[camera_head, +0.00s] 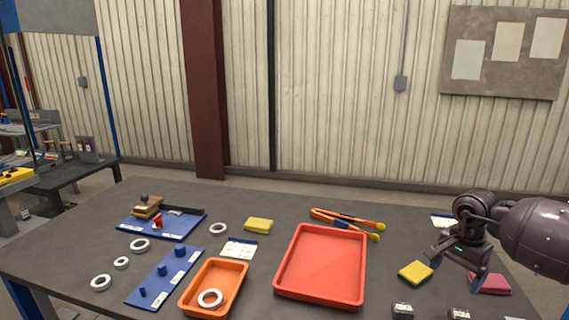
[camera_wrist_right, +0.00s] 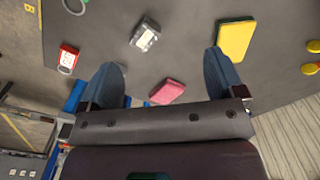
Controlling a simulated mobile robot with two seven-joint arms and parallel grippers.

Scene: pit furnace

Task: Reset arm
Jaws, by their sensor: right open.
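My right arm comes in from the right in the head view, with its gripper (camera_head: 457,268) over the right end of the grey table (camera_head: 365,268). In the right wrist view the gripper (camera_wrist_right: 162,75) has its two blue-grey fingers wide apart, with nothing held between them. A pink sponge (camera_wrist_right: 168,92) lies on the table beyond the gap. It also shows in the head view (camera_head: 492,285), partly behind a finger. A yellow sponge (camera_wrist_right: 234,40) lies near the other finger; the head view shows it left of the gripper (camera_head: 415,271). My left gripper is out of view.
A red tray (camera_head: 280,262) and a smaller orange tray (camera_head: 190,296) holding a white ring stand on the table. Orange tongs (camera_head: 345,220) lie behind the red tray. Blue boards (camera_head: 143,296) and loose rings are on the left. Small dark blocks (camera_head: 402,310) lie at the front right.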

